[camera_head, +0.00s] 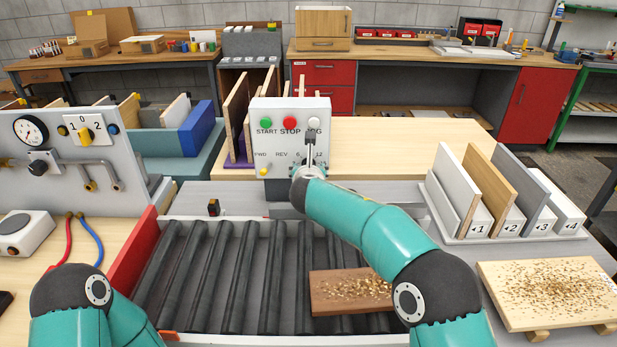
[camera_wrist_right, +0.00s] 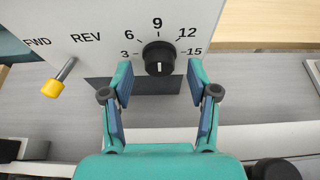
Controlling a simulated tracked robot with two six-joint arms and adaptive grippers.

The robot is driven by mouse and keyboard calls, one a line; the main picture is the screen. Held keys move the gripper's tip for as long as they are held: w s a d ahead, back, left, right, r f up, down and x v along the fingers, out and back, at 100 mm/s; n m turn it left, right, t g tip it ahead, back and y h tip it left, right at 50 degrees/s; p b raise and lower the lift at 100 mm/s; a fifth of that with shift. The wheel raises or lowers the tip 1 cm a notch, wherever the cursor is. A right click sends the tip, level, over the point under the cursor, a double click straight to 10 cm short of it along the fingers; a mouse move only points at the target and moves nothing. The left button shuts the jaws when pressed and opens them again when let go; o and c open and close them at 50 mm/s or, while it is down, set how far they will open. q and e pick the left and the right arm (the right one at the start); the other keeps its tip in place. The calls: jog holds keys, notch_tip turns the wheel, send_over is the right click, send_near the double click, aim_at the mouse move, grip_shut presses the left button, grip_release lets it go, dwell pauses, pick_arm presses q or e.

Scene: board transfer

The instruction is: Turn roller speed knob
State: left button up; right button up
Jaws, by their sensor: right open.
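The roller speed knob (camera_wrist_right: 158,58) is black and round, with a scale of 3, 6, 9, 12 and 15 around it. A short pale mark shows low on its face. My right gripper (camera_wrist_right: 160,84) is open, with one blue-padded finger on each side just below the knob. The fingertips look apart from it. In the head view, the white control box (camera_head: 262,143) stands behind the rollers, and my right gripper (camera_head: 310,142) is in front of its right part, hiding the knob. Only my left arm's links show at lower left; its gripper is out of view.
Beside the knob is a yellow-tipped FWD/REV lever (camera_wrist_right: 60,80). Green, red and white buttons (camera_head: 289,123) sit above. A brown board with chips (camera_head: 327,293) lies on the black rollers (camera_head: 240,270). A numbered rack (camera_head: 450,240) stands at right.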

jog(key=v, duration=1.1)
jog(key=shift+s+f, duration=0.1)
